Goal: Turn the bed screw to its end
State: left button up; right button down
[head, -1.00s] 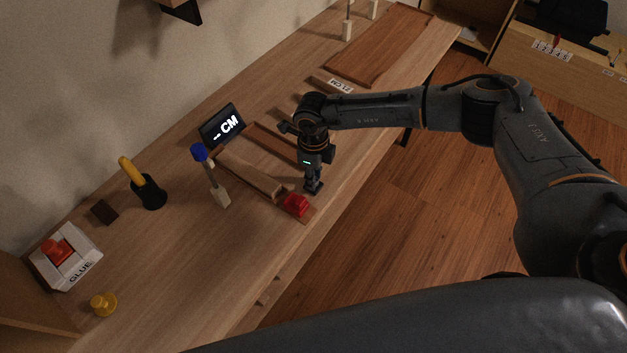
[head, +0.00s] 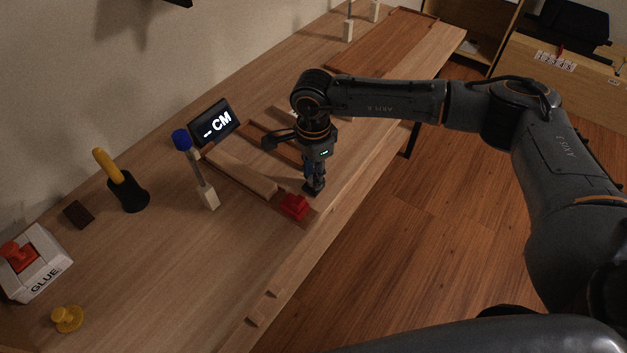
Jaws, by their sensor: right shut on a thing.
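My right gripper (head: 313,188) points down at the near end of a low wooden fixture beside the display. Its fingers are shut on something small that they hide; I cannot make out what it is. A red block (head: 294,206) sits just left of the fingertips. A light wooden bar (head: 240,170) lies along the fixture, running from the display toward the red block. I cannot clearly pick out a bed screw. A blue-topped metal rod (head: 182,141) stands in a pale block left of the fixture. My left gripper is not in view.
To the left are a yellow-handled tool in a black holder (head: 128,193), a dark block (head: 78,215), a GLUE box (head: 38,268) and a yellow knob (head: 67,318).

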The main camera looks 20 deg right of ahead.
jog(key=shift+n+b, duration=0.85)
jog(key=shift+n, duration=0.15)
jog(key=c, duration=1.1)
grip_release()
notch_tip(320, 180, up, 12)
